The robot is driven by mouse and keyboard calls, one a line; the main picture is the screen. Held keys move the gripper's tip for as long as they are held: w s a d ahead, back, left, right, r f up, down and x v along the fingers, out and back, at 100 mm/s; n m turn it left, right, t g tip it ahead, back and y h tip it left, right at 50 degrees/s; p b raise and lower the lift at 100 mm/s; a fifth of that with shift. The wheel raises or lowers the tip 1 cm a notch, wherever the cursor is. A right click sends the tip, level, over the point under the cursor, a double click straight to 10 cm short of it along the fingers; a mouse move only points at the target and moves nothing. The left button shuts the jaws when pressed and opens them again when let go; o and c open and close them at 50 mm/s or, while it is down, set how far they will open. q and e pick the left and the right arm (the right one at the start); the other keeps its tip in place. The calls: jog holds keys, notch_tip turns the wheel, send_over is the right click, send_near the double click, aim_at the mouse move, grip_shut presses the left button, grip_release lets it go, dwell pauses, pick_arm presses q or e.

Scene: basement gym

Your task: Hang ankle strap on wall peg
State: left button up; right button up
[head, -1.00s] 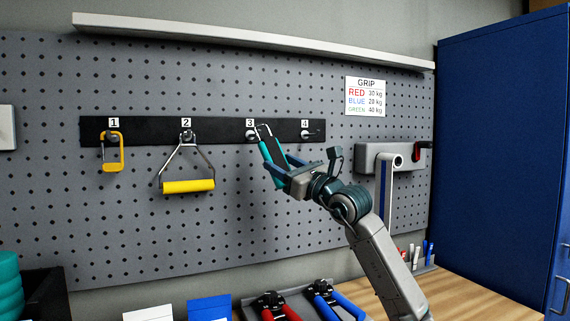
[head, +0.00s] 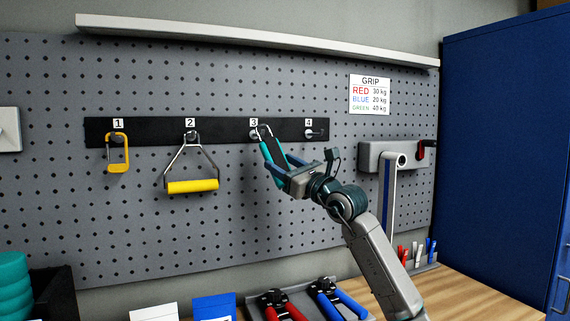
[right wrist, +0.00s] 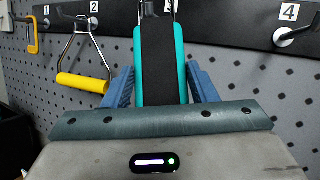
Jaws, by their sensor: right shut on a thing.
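The ankle strap (head: 271,151) is teal with a black middle band and a metal ring at its top end. My right gripper (head: 279,163) is shut on it and holds it up in front of the pegboard, tilted. In the right wrist view the strap (right wrist: 161,62) stands between my two blue fingers (right wrist: 162,88). Its ring is at peg 3 (head: 254,134) in the head view; I cannot tell whether the ring is around the peg or just in front of it. The ring's top is cut off in the right wrist view. My left gripper is not in view.
The black peg rail (head: 230,130) holds a yellow carabiner (head: 118,155) on peg 1 and a yellow-handled grip (head: 192,186) on peg 2. Peg 4 (head: 314,132) is bare. A grey wall bracket (head: 375,156) is at right. Red and blue hand grips (head: 325,289) lie below.

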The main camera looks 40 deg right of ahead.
jog(key=shift+w, duration=0.2)
jog(key=shift+w+d+p, duration=0.15)
jog(key=shift+w+p, duration=0.2)
jog(key=shift+p, duration=0.05)
jog(key=shift+w+f, duration=0.15)
jog(key=shift+f, duration=0.1)
jog(key=shift+w+f, duration=0.15)
jog(key=shift+w+d+f, duration=0.1)
jog(key=shift+w+f, duration=0.05)
jog(key=shift+w, duration=0.05)
jog(key=shift+w+f+b, duration=0.1)
jog(key=shift+f+b, duration=0.1)
jog(key=shift+b, duration=0.15)
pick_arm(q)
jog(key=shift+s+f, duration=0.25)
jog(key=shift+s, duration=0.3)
